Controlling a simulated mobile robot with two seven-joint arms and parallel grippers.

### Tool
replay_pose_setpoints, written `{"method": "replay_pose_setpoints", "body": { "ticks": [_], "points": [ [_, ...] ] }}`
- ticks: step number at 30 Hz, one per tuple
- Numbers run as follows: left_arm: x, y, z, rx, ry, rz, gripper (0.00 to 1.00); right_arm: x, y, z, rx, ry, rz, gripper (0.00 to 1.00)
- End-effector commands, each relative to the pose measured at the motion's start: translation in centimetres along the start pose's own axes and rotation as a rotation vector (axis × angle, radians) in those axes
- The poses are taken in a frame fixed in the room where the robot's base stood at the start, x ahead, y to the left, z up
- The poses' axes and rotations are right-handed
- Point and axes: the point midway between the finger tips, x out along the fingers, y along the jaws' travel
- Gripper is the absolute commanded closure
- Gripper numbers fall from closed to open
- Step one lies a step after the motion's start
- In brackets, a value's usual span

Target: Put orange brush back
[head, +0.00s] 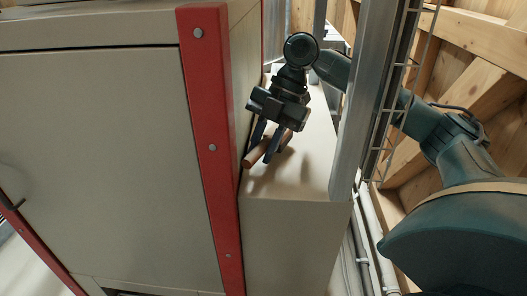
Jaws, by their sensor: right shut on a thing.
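My right gripper (261,152) comes down from above, with its two dark fingers over the top of a grey cabinet (298,232). It is shut on an orange-brown, stick-like thing, which appears to be the orange brush (251,160). The near end of the brush sticks out past the fingers towards the red post. Its far part is partly hidden behind the fingers, and I see no bristles. The brush lies along the cabinet top or just above it; I cannot tell if it touches. My left gripper is not in view.
A large beige machine housing (110,150) with a red corner post (212,145) stands close on the left. A metal post (361,100) and wire mesh (399,90) stand close on the right. The near part of the cabinet top is clear.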

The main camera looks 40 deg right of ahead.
Motion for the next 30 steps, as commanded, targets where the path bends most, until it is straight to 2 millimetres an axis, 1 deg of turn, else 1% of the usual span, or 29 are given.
{"method": "replay_pose_setpoints", "body": {
  "ticks": [1,3,13,14,21,27,30],
  "points": [
    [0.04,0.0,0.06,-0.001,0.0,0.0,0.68,0.73,-0.27,0.4,0.003,0.0,-0.003,1.0],
    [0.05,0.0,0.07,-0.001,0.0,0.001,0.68,1.28,-0.37,0.7,0.002,-0.001,0.0,1.0],
    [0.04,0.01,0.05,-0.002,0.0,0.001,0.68,1.57,-0.41,0.85,0.0,-0.001,0.001,1.0],
    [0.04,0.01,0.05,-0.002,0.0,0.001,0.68,1.55,-0.41,0.85,0.0,-0.001,0.0,0.76],
    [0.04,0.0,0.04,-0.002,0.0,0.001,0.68,1.54,-0.4,0.84,0.0,-0.001,0.0,0.57],
    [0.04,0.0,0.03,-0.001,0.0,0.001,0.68,1.52,-0.39,0.83,0.0,-0.001,0.0,0.57],
    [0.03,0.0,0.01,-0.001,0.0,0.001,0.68,1.19,-0.33,0.75,0.0,-0.001,0.002,0.57]
  ]
}}
